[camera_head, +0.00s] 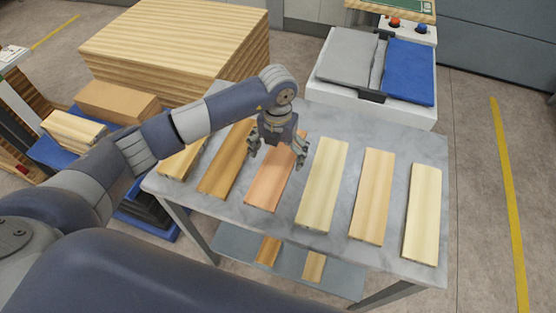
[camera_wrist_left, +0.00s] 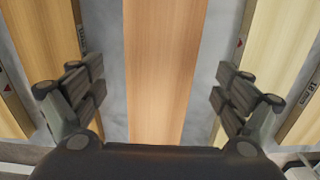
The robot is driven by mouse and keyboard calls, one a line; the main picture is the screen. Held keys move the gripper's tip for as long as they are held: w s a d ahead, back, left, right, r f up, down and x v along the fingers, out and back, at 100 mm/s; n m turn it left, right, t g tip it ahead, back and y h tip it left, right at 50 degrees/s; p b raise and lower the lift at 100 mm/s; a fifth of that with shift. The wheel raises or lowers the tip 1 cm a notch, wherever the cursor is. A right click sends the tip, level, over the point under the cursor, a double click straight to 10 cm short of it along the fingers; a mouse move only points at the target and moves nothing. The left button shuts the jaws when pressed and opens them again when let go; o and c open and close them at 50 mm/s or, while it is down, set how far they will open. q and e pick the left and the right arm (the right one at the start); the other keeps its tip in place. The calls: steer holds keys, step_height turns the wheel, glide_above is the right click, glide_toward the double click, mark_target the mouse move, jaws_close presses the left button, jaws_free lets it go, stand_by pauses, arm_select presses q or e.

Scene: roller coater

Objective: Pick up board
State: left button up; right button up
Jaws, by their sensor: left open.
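Several wooden boards lie side by side on a grey table (camera_head: 330,262). My left gripper (camera_head: 275,158) is open above the far end of the reddish board (camera_head: 268,187). In the left wrist view the reddish board (camera_wrist_left: 164,70) runs between the two spread fingers of the left gripper (camera_wrist_left: 160,95), and no finger appears to touch it. A brown board (camera_head: 225,172) lies to its left and a pale board (camera_head: 323,187) to its right. Two more boards, a tan one (camera_head: 372,197) and a pale yellow one (camera_head: 422,215), lie farther right. My right gripper is out of view.
A large stack of boards (camera_head: 175,40) stands behind the table at the left. A white machine with grey and blue covers (camera_head: 375,75) stands beyond the table. Short pieces (camera_head: 268,250) lie on the lower shelf. Clear floor lies at the right.

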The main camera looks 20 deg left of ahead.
mark_target(278, 165)
arm_select(q)
steer(key=shift+f, duration=1.2)
steer(key=c, duration=1.3)
steer(key=shift+r, duration=0.15)
